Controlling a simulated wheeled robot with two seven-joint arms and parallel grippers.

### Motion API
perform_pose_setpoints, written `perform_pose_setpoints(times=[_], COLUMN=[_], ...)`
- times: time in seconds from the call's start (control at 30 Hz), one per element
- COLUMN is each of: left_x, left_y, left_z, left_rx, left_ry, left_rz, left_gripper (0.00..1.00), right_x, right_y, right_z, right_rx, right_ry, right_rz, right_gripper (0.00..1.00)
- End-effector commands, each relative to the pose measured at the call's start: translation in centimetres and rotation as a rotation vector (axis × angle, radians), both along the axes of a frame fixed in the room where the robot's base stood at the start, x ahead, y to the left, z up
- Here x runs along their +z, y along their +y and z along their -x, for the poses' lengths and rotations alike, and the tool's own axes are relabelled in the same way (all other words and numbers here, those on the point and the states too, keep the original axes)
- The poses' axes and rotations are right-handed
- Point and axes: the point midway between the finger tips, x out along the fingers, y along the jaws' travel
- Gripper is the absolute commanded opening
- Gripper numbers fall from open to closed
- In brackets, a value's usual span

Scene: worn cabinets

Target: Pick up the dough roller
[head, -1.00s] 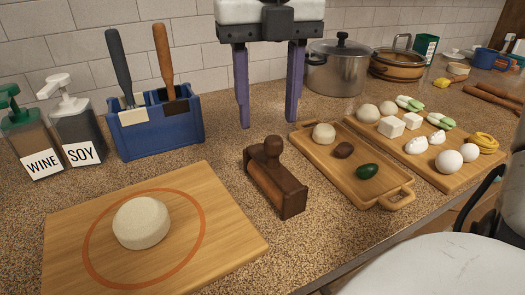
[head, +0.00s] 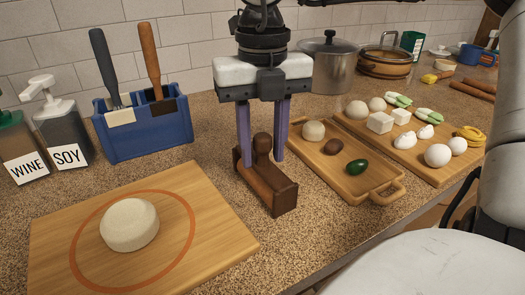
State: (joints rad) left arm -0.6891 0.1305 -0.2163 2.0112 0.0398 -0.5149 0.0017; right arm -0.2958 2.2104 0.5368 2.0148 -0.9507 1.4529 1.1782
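The dough roller (head: 272,188) is a dark brown wooden block with a rounded knob on top. It stands on the speckled counter between the round-marked board and the small tray. My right gripper (head: 262,163) points down over it, with its two purple fingers apart, one on each side of the knob. The fingertips reach about the level of the roller's top. I see a gap between the fingers and the knob, so the gripper looks open. My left gripper is not in the view.
A board (head: 60,240) with a pale dough lump (head: 130,224) lies at front left. A blue holder (head: 145,135) with two handled tools stands behind it. A tray (head: 385,190) with small foods lies close to the right of the roller. A larger food board (head: 445,180) is beyond.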

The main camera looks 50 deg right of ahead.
Motion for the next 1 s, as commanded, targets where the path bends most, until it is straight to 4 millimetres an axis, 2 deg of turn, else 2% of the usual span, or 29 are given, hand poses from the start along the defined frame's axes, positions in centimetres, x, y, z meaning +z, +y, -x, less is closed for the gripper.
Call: perform_pose_setpoints(times=[0.03,0.17,0.2,0.5,0.67,0.87,1.0], left_x=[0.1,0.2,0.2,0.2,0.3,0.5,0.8], left_y=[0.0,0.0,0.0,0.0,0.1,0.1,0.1], left_z=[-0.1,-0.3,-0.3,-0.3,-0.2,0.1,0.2], left_rx=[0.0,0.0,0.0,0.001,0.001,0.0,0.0], left_ry=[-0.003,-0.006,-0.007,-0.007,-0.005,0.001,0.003], left_rz=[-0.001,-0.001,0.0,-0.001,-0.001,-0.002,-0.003], left_gripper=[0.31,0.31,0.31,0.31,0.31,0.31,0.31], right_x=[0.0,0.0,0.0,0.2,1.0,3.9,7.1], right_y=[0.0,0.0,0.0,0.0,0.0,0.0,0.0], right_z=[0.0,0.0,0.0,0.0,-0.1,-0.1,-0.1], right_rx=[0.0,0.0,0.0,0.0,-0.001,-0.002,-0.002], right_ry=[0.0,0.0,0.0,-0.002,-0.004,-0.007,-0.007], right_rz=[0.0,0.0,0.0,0.0,0.001,0.002,0.003], right_gripper=[0.25,0.03,0.0,0.0,0.0,0.0,0.0])
